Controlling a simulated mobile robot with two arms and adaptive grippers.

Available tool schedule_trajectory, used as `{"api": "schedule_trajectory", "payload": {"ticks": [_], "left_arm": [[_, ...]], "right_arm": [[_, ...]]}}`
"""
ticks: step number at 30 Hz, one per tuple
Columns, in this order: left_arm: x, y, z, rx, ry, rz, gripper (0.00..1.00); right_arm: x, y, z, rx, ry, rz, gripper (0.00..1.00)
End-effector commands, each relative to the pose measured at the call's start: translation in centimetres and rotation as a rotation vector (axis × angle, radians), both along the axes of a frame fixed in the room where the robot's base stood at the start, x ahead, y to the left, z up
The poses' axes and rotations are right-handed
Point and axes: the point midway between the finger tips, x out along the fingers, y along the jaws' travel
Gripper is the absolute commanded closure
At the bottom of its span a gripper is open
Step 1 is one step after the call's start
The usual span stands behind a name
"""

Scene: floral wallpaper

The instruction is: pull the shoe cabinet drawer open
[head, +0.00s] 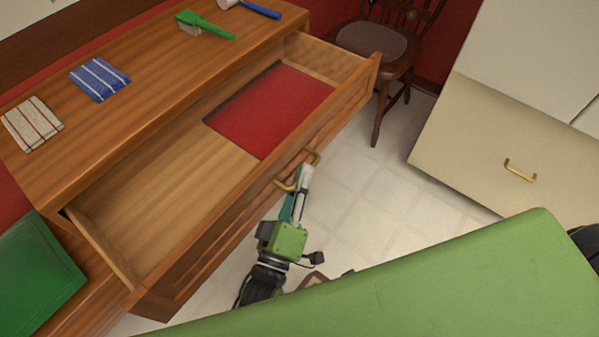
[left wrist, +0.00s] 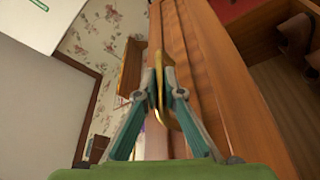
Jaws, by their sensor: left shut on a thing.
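The shoe cabinet (head: 150,85) is brown wood and fills the left of the head view. Its drawer (head: 160,200) stands well out from the body, with a bare wooden floor and a red panel (head: 270,112) lying in it. A brass handle (head: 312,155) sits on the drawer front. My left gripper (head: 303,178) is at the handle. In the left wrist view the two fingers (left wrist: 160,85) are closed around the brass handle (left wrist: 162,100), next to the wooden drawer front (left wrist: 195,70). My right gripper does not show.
On the cabinet top lie a striped cloth (head: 32,124), a blue cloth (head: 99,79) and a green-handled brush (head: 205,25). A green cushion (head: 38,270) is at the lower left. A dark chair (head: 375,45) and a cream cabinet (head: 490,140) stand beyond the tiled floor (head: 370,190).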

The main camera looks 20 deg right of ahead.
Motion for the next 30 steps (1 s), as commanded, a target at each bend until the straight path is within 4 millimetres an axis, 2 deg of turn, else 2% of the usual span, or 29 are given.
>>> {"api": "schedule_trajectory", "payload": {"ticks": [4, 6, 7, 16, 20, 30], "left_arm": [[0.0, 0.0, -0.1, 0.000, 0.002, -0.001, 1.00], [0.0, 0.0, -0.1, 0.000, 0.002, -0.001, 0.76], [0.0, 0.0, -0.1, 0.000, 0.002, -0.001, 0.74], [0.0, 0.0, -0.1, 0.000, 0.002, -0.001, 0.74], [-0.7, 0.5, -0.3, 0.001, 0.003, -0.001, 0.74], [-6.1, 4.2, -1.8, 0.003, 0.005, -0.002, 0.74]], "right_arm": [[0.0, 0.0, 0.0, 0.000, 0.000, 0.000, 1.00], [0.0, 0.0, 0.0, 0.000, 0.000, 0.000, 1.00], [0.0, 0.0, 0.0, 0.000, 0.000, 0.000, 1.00], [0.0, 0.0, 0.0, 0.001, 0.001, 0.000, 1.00], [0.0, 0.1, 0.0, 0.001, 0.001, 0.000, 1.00], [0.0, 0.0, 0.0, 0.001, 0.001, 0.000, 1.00]]}}
